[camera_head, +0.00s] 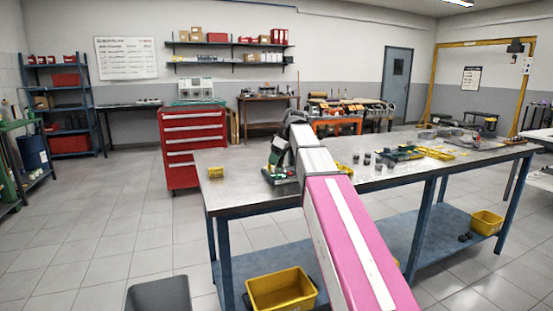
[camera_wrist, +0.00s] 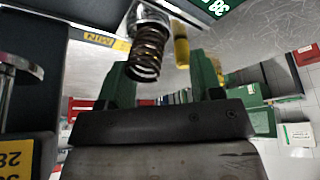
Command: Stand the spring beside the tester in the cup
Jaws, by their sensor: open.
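A dark coil spring (camera_wrist: 147,55) shows in the upper middle of the wrist view, which looks turned over. One end meets a round silver piece (camera_wrist: 150,16); I cannot tell if this is the cup. My gripper (camera_wrist: 160,82) is open, with green fingers. The spring is in front of the left finger and partly in the gap; contact is not clear. A dark body with a silver disc on a post (camera_wrist: 12,62), perhaps the tester, is at the left. In the head view, a green and dark device (camera_head: 277,163) stands by my arm's end; the spring cannot be made out there.
A yellow-handled thing (camera_wrist: 181,45) is close to the spring. Bare bench top lies at the front left.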

